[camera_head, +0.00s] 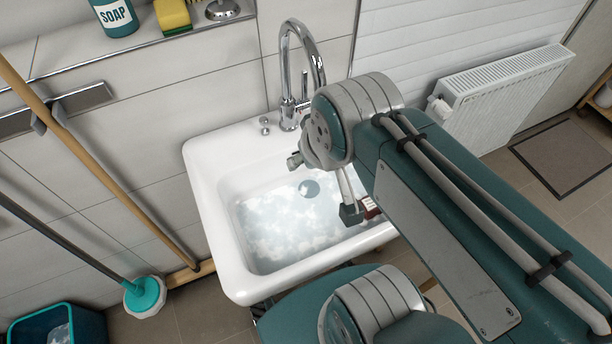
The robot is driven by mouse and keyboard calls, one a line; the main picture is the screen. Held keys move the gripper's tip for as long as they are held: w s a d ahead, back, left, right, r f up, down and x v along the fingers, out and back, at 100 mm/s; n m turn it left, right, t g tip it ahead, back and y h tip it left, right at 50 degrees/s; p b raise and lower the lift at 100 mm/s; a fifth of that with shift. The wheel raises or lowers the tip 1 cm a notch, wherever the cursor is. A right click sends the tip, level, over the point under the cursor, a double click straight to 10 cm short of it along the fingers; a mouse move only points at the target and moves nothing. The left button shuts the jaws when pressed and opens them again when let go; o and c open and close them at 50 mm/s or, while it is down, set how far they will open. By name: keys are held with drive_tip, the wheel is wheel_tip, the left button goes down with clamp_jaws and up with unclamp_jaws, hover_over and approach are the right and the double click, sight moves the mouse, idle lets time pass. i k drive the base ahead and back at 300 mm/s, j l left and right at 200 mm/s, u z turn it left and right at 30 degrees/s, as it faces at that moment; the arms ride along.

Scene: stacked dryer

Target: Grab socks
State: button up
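No sock can be clearly made out in this view. My gripper (352,213) points down over the right side of the white sink (217,240), mostly hidden behind my own arm. Only a dark fingertip and a thin link show, so its opening cannot be seen. A small dark red and white patch (371,207) shows right beside the fingertip. I cannot tell whether it is cloth or part of the gripper. The sink basin holds cloudy, foamy water (285,225), with a round drain opening near the back.
A chrome tap (304,60) rises behind the sink. A radiator (505,95) is on the wall at right. Wooden and grey poles lean at left, with a teal plunger-like head (146,295) and a teal bin (58,325). A soap container (115,15) and sponge (172,14) stand on a ledge.

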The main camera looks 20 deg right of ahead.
sight(372, 212)
drive_tip(key=k+z, duration=0.1)
drive_tip(key=z, duration=0.25)
drive_tip(key=k+z, duration=0.1)
drive_tip(key=z, duration=0.55)
drive_tip(key=k, duration=0.05)
